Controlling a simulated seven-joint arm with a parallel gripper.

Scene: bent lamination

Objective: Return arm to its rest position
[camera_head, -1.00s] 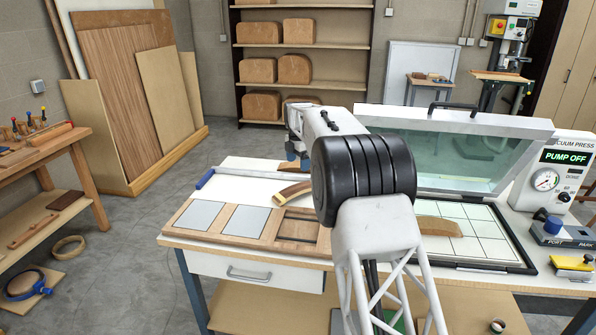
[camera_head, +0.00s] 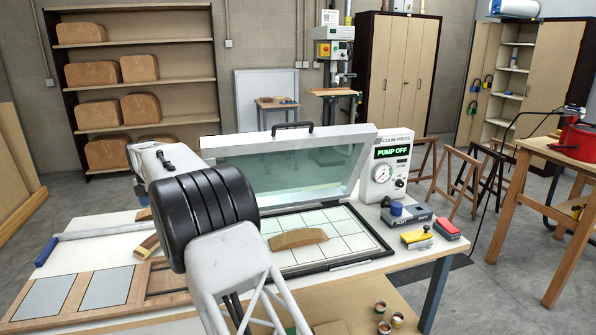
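My arm shows as a white lattice link and a black ribbed joint in the lower left middle of the head view. My gripper is hidden behind that joint, so its fingers cannot be seen. The vacuum press (camera_head: 300,172) stands on the bench with its clear lid raised. A curved wooden piece (camera_head: 298,238) lies on the white gridded press bed (camera_head: 345,245). Another curved wooden piece (camera_head: 149,245) is partly hidden behind my arm. The press control box (camera_head: 390,165) reads "PUMP OFF".
The wooden tray (camera_head: 70,312) with grey panels lies at the bench's left. A blue-ended roller (camera_head: 47,252) lies behind it. A port block (camera_head: 406,213), a yellow-topped block (camera_head: 416,238) and a red-topped block (camera_head: 447,229) sit at the right edge.

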